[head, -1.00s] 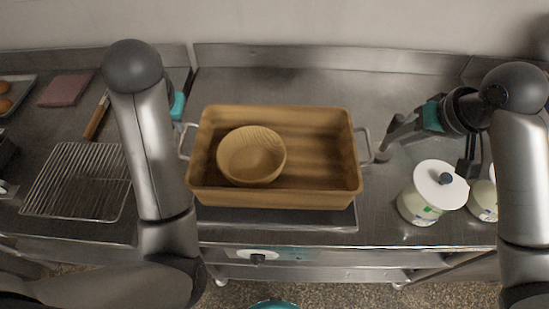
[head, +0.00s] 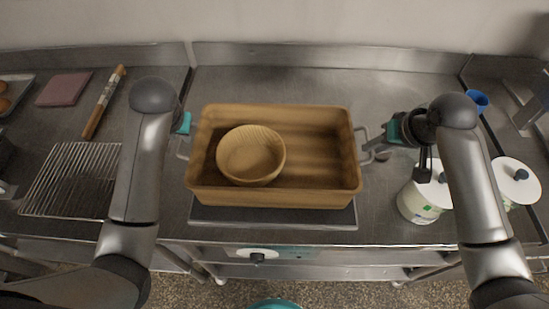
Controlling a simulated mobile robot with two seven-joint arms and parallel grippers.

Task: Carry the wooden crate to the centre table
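The wooden crate (head: 318,196) is a brown rectangular box with a metal handle at each short end. It appears to rest on a dark flat plate (head: 275,217) on the steel counter. A round wooden bowl (head: 251,157) sits inside its left half. My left gripper (head: 184,130) is beside the crate's left handle (head: 184,151); my own arm mostly hides it, so its fingers cannot be made out. My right gripper (head: 376,149) is at the crate's right handle (head: 362,139), its fingers pointing toward it. Whether they are open or shut on it is unclear.
Two white lidded canisters, one nearer (head: 418,203) and one farther right (head: 516,180), stand right of the crate. The counter behind the crate is clear.

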